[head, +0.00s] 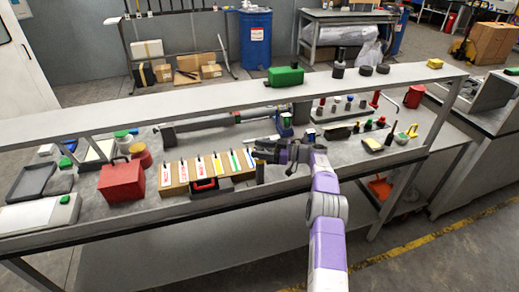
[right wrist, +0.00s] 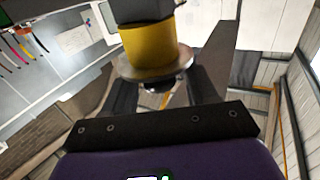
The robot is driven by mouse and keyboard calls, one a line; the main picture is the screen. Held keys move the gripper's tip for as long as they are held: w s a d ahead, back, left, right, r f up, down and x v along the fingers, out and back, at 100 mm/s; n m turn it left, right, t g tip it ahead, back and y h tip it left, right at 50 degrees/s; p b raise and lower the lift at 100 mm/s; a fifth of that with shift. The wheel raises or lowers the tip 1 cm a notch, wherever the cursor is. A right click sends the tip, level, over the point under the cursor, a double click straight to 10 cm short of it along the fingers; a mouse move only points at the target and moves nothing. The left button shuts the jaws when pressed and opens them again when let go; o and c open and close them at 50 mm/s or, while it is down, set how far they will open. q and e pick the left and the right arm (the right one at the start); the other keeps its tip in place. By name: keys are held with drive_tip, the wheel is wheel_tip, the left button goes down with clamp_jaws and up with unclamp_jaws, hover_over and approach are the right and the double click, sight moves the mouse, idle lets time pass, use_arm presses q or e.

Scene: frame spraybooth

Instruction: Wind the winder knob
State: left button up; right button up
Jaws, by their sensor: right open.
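My right gripper (head: 262,151) is above the bench, just right of the row of white cards, with its arm coming in from the lower right. It is open; its two dark fingers also show in the right wrist view (right wrist: 163,100). Beyond the fingers there is a yellow cylinder (right wrist: 150,48) with a pale flange and a dark part at each end. I cannot tell whether this is the winder knob, or whether the fingers touch it. A long bar-like device (head: 215,121) lies behind the gripper. No winder knob can be made out in the head view. My left gripper is not in view.
A red box (head: 121,182) is further left. A raised shelf (head: 200,103) spans the bench above the devices. Small bottles (head: 391,138) stand right.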

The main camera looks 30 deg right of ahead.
drive_tip(key=v, duration=0.7)
idle(0.4)
